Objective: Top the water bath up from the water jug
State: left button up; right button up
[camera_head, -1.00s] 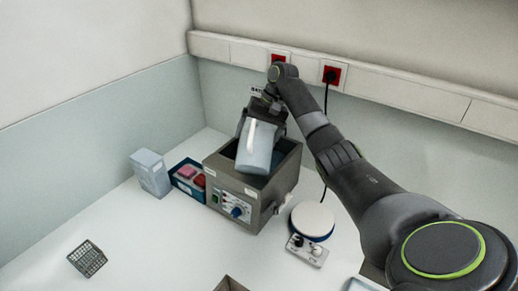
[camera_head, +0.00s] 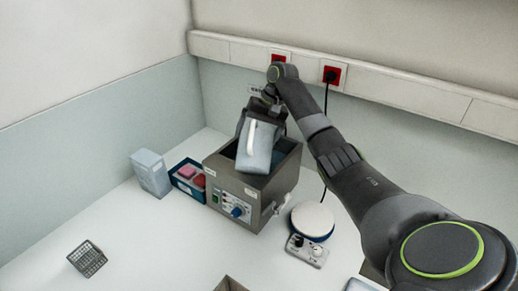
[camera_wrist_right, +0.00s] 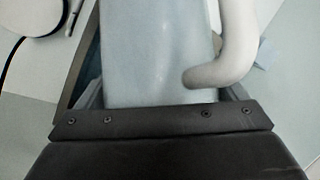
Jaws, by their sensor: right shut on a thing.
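The water bath (camera_head: 232,204) is a grey metal box with knobs on its front and an open top. The water jug (camera_head: 256,148), pale blue-grey, is tilted over the bath's opening. My right gripper (camera_head: 262,112) is shut on the jug from behind. In the right wrist view the jug (camera_wrist_right: 155,55) fills the middle, with its curved pale handle (camera_wrist_right: 228,62) to the right; the fingertips are hidden there. The jug covers much of the opening, so the water level and any stream cannot be made out. My left gripper is not in view.
Left of the bath are a blue tray (camera_head: 177,183) with pink and red items and a pale box (camera_head: 150,173). A round-topped plate device (camera_head: 312,221) stands at right. A wire basket (camera_head: 87,259) lies front left. The counter between is clear.

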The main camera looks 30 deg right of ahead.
aim_at(256, 125)
jog(key=t+h, duration=0.1)
jog(key=r+t+h, duration=0.1)
jog(key=s+a+r+t+h, duration=0.1)
jog(key=shift+n, duration=0.4)
jog(key=shift+s+a+r+t+h, duration=0.15)
jog(key=shift+r+t+h, duration=0.3)
jog(key=shift+t, duration=0.35)
jog(key=shift+s+a+r+n+t+h+b, duration=0.15)
jog(key=shift+r+n+t+h+b, duration=0.1)
jog(key=shift+t+h+b, duration=0.35)
jog(key=shift+s+a+r+n+t+h+b, duration=0.15)
jog(key=shift+n+t+h+b, duration=0.15)
jog(key=shift+t+b, duration=0.35)
jog(key=shift+a+r+t+h+b, duration=0.1)
jog(key=shift+r+t+h+b, duration=0.25)
jog(key=shift+t+h+b, duration=0.25)
jog(key=shift+s+r, duration=0.1)
jog(key=shift+r, duration=0.2)
